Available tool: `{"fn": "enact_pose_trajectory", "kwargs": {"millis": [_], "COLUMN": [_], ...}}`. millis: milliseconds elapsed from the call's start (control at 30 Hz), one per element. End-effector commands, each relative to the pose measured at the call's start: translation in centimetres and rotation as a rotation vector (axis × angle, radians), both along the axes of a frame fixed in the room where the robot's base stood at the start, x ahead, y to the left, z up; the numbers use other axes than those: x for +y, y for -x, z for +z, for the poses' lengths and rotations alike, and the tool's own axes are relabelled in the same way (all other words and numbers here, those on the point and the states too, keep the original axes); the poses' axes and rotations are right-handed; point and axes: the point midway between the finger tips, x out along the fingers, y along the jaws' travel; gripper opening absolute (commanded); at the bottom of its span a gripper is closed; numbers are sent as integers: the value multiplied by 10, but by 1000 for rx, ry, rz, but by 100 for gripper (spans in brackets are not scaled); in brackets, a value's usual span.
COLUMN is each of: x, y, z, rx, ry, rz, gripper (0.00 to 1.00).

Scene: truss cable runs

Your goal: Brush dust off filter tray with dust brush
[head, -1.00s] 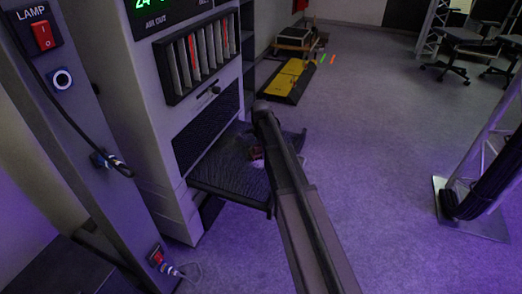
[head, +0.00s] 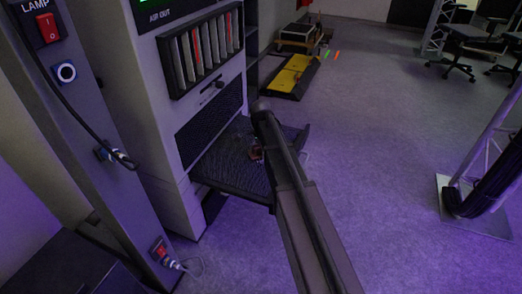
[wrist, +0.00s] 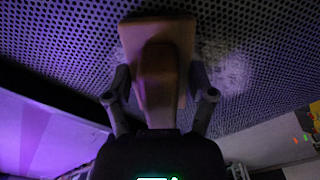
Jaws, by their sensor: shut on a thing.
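The filter tray (head: 222,172) is a dark, perforated panel standing out from the front of a grey cabinet. In the wrist view, its dotted mesh (wrist: 65,35) fills the top. My gripper (wrist: 160,88) is shut on the tan handle of the dust brush (wrist: 157,35), whose wide block lies over the mesh. Pale dust (wrist: 230,70) shows on the mesh to the right of the brush, with a fainter trace to its left. The bristles are hidden, so contact with the mesh is unclear. In the head view, my arm hides most of the gripper, with a small reddish-brown part beside it.
The cabinet (head: 165,130) has an upper slot with several grey and red strips. A lamp column (head: 75,130) with cables stands at the left. A yellow-black ramp (head: 293,76) lies beyond the tray. A truss foot (head: 470,205) stands at right, with open floor between.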

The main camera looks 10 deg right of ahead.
Motion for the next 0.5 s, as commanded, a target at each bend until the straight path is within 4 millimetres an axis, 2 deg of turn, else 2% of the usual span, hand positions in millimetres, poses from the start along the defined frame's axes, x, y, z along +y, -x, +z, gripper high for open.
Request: {"fn": "enact_pose_trajectory", "kwargs": {"millis": [167,200,233,267,500], "x": [2,2,2,3,10], "y": [3,4,4,5,16], "z": [-1,-1,-1,-1,0], "rx": [6,6,6,6,4], "ry": [-3,-3,-3,-3,-2], "rz": [2,2,2,2,2], "gripper": [33,27,26,19,19]}}
